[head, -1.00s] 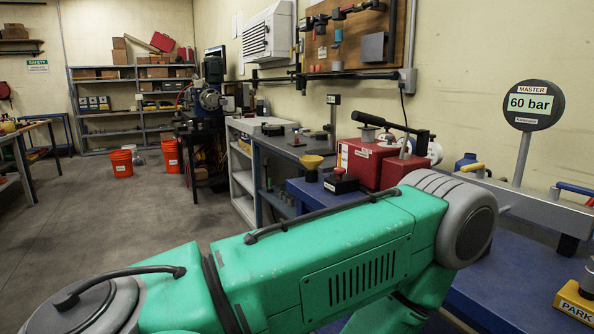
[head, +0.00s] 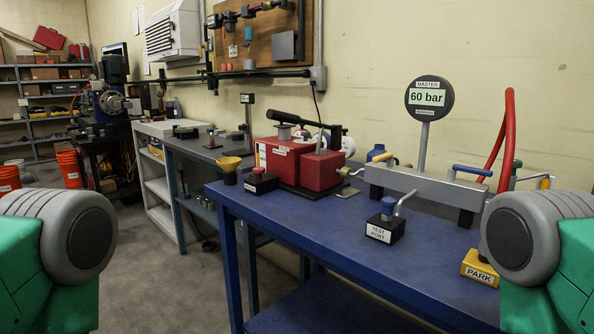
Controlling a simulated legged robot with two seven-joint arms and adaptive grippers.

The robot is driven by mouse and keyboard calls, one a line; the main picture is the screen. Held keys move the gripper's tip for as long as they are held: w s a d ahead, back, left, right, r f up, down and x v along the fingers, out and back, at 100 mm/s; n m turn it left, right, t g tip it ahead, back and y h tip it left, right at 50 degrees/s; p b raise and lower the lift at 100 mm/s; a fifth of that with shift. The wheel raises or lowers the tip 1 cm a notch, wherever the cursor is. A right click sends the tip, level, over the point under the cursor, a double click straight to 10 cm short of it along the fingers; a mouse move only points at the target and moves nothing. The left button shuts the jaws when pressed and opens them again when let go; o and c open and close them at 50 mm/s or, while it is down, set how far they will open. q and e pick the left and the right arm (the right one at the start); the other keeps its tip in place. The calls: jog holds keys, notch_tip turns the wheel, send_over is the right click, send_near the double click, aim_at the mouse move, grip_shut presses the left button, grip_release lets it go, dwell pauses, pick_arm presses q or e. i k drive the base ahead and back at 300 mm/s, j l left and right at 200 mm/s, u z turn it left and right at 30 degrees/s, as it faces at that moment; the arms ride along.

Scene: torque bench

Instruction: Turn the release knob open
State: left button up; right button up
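A red hand pump (head: 290,163) with a long black lever (head: 298,120) stands at the back left of the blue bench (head: 330,215). In front of it is a small black box (head: 261,184) with a red knob (head: 257,170) on top; its label is too small to read. I cannot tell whether this or a part on the pump is the release knob, nor how far it is turned. Only green and grey links of my two arms show, at the left and right edges. Neither gripper is in view.
A grey manifold (head: 420,188) carries a master gauge (head: 429,105) reading 60 bar. A test port block (head: 384,228) and a yellow PARK block (head: 479,268) stand before it. A yellow funnel (head: 230,165) is left of the black box.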

aim_at(258, 171)
jog(key=z, duration=0.4)
jog(key=i+j+z, duration=0.15)
jog(key=j+z, duration=0.3)
jog(key=j, duration=0.25)
jog(key=j+z, duration=0.5)
jog(key=j, duration=0.25)
